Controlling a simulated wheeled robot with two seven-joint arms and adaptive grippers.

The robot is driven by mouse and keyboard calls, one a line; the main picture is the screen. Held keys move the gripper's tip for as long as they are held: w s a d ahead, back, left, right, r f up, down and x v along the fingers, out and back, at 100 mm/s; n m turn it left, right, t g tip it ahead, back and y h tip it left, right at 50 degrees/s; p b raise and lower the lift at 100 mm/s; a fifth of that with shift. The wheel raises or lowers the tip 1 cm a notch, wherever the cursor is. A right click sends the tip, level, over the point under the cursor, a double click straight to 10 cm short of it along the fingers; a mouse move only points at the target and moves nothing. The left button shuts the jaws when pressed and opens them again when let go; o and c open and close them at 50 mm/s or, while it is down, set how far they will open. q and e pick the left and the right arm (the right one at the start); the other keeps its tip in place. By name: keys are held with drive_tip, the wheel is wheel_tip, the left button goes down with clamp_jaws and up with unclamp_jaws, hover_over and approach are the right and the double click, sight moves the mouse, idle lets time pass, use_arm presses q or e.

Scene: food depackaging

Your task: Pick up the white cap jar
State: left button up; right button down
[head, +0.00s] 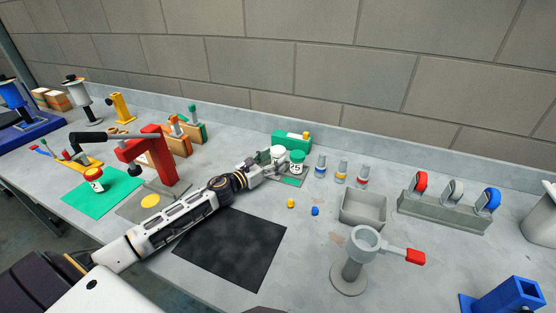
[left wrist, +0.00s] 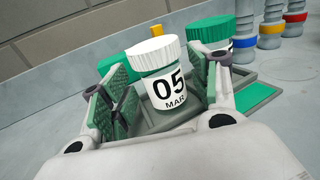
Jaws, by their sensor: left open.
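The white cap jar (left wrist: 162,79) stands upright in the left wrist view, with a white ribbed cap, a green body and a label reading 05 MAR. My left gripper (left wrist: 160,92) is open, its green-padded fingers on either side of the jar. I cannot tell whether either pad touches it. In the head view the left gripper (head: 268,163) reaches the small tray, and the white cap (head: 278,151) shows just beyond its fingers. A green cap jar (head: 297,162) stands right beside it; in the left wrist view it (left wrist: 212,32) is partly behind the right finger. My right gripper is not in view.
Several small bottles with coloured bands (head: 341,170) stand right of the jars. A grey bin (head: 363,208), a stand with a red handle (head: 350,265) and a black mat (head: 235,245) are nearer. A red press (head: 150,155) stands left of my left arm. A green box (head: 292,138) lies behind the jars.

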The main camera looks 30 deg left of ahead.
use_arm(q)
drive_tip(key=shift+x, duration=0.9)
drive_tip(key=c, duration=0.8)
